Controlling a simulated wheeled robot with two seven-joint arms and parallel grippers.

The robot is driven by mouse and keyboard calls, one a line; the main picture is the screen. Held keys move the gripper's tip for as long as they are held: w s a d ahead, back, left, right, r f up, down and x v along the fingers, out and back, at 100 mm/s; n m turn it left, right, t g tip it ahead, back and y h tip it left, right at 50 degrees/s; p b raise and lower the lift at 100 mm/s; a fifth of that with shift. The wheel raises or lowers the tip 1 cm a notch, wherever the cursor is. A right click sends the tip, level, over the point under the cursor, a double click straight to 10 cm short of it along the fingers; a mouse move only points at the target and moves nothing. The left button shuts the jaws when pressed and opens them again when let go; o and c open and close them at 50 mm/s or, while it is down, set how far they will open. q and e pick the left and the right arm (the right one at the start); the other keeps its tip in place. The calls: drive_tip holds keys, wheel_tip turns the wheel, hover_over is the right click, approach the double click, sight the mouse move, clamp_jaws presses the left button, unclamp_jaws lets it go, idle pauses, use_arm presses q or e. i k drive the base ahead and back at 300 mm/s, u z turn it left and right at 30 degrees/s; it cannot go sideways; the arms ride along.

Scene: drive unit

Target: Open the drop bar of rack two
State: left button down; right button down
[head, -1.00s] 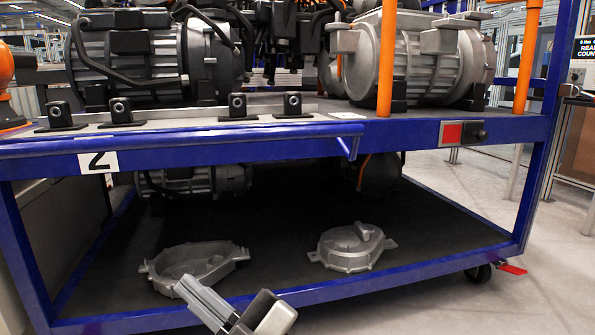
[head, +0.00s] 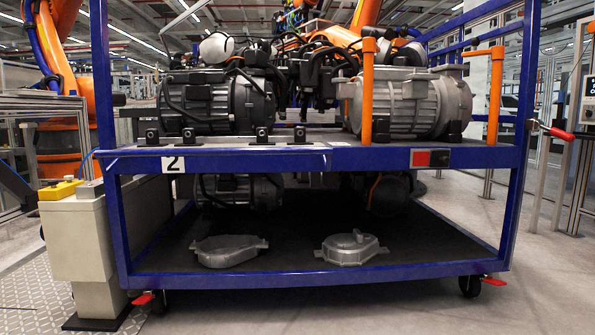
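A blue bar (head: 250,152), which looks like the drop bar, lies low along the left and middle of that edge. It ends near the middle, left of a red-and-black block (head: 431,158) on the same edge. No bar crosses in front of the motors on the upper shelf. Neither of my grippers is in view.
A dark motor (head: 212,103) and a grey motor (head: 410,104) sit on the upper shelf, with an orange post (head: 367,92) in front. Two grey castings (head: 228,250) (head: 351,247) lie on the lower shelf. A beige pedestal (head: 82,245) stands left.

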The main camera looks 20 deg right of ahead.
sight(322, 151)
drive_tip(key=u, duration=0.4)
drive_tip(key=i, duration=1.7)
drive_tip(key=z, duration=0.95)
drive_tip(key=i, duration=0.6)
drive_tip(key=z, duration=0.1)
